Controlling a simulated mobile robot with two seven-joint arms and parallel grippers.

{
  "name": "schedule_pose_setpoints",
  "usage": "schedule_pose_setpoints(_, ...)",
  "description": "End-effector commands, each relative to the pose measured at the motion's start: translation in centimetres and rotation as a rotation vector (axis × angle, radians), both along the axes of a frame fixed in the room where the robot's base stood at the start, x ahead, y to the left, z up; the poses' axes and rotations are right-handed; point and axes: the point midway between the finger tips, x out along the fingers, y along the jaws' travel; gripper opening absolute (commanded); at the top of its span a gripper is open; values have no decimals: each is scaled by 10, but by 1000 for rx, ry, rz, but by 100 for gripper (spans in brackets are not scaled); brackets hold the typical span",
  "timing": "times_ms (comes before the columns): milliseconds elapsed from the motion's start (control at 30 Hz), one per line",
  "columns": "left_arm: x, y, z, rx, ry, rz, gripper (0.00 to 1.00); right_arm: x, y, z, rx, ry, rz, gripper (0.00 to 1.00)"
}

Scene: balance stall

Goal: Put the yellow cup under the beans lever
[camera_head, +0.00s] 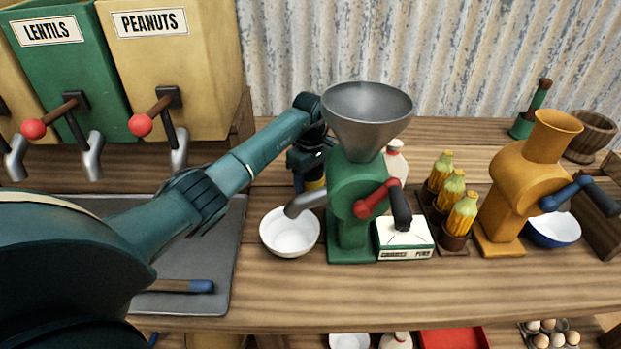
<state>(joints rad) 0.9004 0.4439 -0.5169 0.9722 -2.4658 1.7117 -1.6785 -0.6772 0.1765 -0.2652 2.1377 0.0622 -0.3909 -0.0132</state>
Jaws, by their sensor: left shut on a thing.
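My left arm reaches across from the left, and its gripper (308,168) is just behind the green grinder, partly hidden by it. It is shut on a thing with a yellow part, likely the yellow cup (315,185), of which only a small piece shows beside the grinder. No lever labelled beans is in view. The lentils lever (55,116) and the peanuts lever (158,110), both with red knobs, show at upper left. A third spout is cut off at the left edge, its label out of view. My right gripper is not in view.
The green grinder (350,215) has a white bowl (290,233) under its spout. A white box (404,240), corn cobs (452,190) and an orange grinder (510,190) stand to the right. A grey tray (215,255) lies below the dispensers. The counter's front strip is clear.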

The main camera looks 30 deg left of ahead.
Motion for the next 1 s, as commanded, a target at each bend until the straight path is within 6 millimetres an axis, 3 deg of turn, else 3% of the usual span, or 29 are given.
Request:
schedule_pose_setpoints(333,1,0,-4,1,-3,0,35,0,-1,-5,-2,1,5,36)
schedule_pose_setpoints(367,1,0,-4,0,-3,0,58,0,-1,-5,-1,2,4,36)
schedule_pose_setpoints(600,1,0,-3,0,-3,0,78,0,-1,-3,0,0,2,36)
schedule_pose_setpoints(867,1,0,-2,-1,-3,0,79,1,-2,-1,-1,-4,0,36)
schedule_pose_setpoints(1000,1,1,8,1,-5,0,79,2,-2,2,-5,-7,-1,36)
